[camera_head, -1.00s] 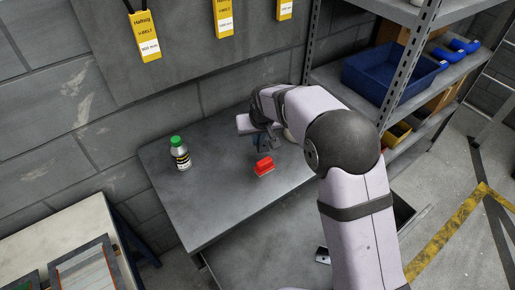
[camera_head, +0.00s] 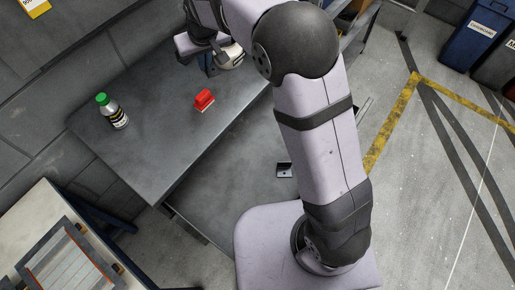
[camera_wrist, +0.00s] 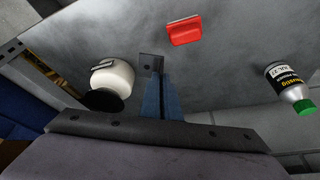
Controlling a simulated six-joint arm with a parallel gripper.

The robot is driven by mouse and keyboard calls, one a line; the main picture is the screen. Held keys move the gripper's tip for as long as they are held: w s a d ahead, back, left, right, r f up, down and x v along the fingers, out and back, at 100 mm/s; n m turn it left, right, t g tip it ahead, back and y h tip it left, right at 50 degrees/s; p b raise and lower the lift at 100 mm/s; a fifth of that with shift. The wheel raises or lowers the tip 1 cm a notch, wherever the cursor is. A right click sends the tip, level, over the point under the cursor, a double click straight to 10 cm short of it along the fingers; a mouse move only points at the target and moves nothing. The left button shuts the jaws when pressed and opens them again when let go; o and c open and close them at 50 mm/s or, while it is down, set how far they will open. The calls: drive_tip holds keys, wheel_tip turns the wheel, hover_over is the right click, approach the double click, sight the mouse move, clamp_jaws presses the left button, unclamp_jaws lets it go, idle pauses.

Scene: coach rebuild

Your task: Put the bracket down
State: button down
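The bracket (camera_wrist: 152,64) is a small dark grey plate with a hole, seen in the wrist view at the tips of my gripper's blue fingers. My gripper (camera_wrist: 160,95) has its fingers close together and appears shut on it. In the head view my gripper (camera_head: 208,66) is over the back part of the grey metal bench (camera_head: 160,140), behind the red brush. The bracket is hard to make out there, and I cannot tell whether it touches the bench.
A red brush (camera_head: 203,101) and a green-capped bottle (camera_head: 114,113) stand on the bench. A white round container (camera_wrist: 113,76) is close beside my gripper. A small metal plate (camera_head: 285,170) lies on the lower surface. Bare bench lies between bottle and brush.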

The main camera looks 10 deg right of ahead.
drive_tip(key=s+d+f+m, duration=0.1)
drive_tip(key=s+d+f, duration=0.1)
drive_tip(key=s+d, duration=0.35)
drive_tip(key=s+d+f+m+h, duration=0.1)
drive_tip(key=s+d+f+m, duration=0.1)
drive_tip(key=d, duration=0.7)
drive_tip(key=s+d+f+m, duration=0.1)
drive_tip(key=s+d+f, duration=0.1)
drive_tip(key=s+d, duration=0.35)
drive_tip(key=s+a+f+n+g+y+p, duration=0.1)
drive_tip(key=s+f+n+y+p, duration=0.1)
drive_tip(key=s+f+n+p, duration=0.4)
drive_tip(key=s+a+f+n+g+y+p, duration=0.1)
drive_tip(key=s+f+n+y+p, duration=0.1)
drive_tip(key=s+f+n+p, duration=0.5)
drive_tip(key=s+a+r+n+g+h+b, duration=0.1)
drive_tip(key=s+a+r+n+g+b, duration=0.3)
drive_tip(key=s+a+n, duration=0.8)
drive_tip(key=shift+w+d+f+n+g+b, duration=0.25)
drive_tip(key=shift+w+d+f+n, duration=0.15)
drive_tip(key=shift+f, duration=1.4)
drive_tip(key=shift+w+d+f+n+g+b, duration=0.2)
drive_tip(key=shift+w+d+f+n, duration=0.25)
drive_tip(key=shift+f, duration=1.3)
drive_tip(key=shift+w+d+f+n+g+b, duration=0.3)
drive_tip(key=shift+d+f, duration=0.25)
drive_tip(key=shift+f, duration=1.25)
